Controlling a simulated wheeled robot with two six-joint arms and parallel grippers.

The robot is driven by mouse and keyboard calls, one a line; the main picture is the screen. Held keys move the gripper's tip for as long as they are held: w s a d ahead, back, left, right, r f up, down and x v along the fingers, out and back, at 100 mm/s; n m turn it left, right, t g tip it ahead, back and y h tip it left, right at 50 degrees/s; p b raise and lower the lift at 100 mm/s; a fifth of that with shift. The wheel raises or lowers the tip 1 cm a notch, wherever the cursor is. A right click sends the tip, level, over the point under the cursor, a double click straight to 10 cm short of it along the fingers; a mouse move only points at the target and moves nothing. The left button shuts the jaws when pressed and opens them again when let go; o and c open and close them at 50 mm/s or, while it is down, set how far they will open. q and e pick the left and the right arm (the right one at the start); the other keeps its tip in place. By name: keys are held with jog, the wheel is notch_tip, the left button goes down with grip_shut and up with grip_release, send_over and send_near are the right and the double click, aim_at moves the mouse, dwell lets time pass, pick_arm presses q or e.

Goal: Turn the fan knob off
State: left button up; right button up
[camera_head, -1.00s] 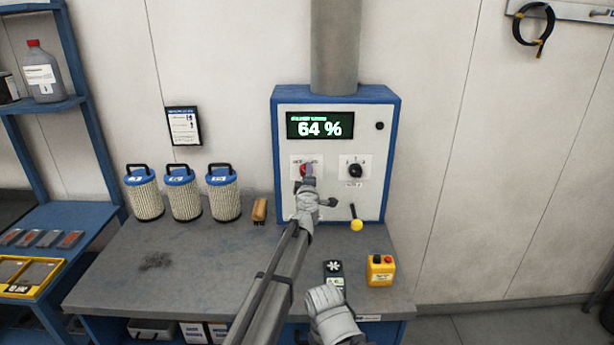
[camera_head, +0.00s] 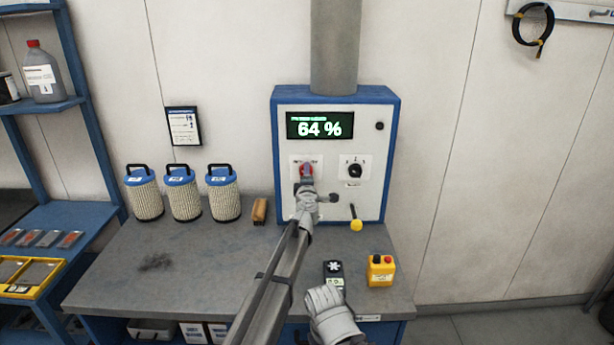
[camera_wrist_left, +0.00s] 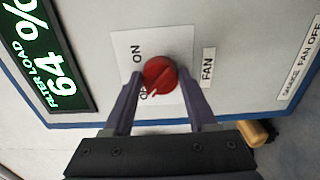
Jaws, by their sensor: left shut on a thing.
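The red fan knob (camera_head: 306,169) is on the front of the blue-edged control box, under the display. In the left wrist view the knob (camera_wrist_left: 160,73) sits between my fingertips, beside a plate with ON and a partly hidden OFF mark. A FAN label (camera_wrist_left: 208,68) is next to it. My left gripper (camera_head: 307,178) is at the knob and shut on it; its two fingers (camera_wrist_left: 161,88) flank the knob. Its slot slants towards the lower left there. My right gripper (camera_head: 328,300) is low over the bench's front edge; its fingers cannot be made out.
The display (camera_head: 320,125) reads 64 %. A black knob (camera_head: 355,170) and a yellow-tipped lever (camera_head: 356,224) are right of my left gripper. Several filter canisters (camera_head: 182,197), a fan-marked handset (camera_head: 334,272) and a yellow button box (camera_head: 381,270) stand on the bench (camera_head: 190,260).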

pick_arm(q)
jog(key=o, duration=1.4)
jog(key=shift+c, duration=0.2)
jog(key=shift+s, duration=0.1)
jog(key=s, duration=0.7)
jog(key=shift+s, duration=0.3)
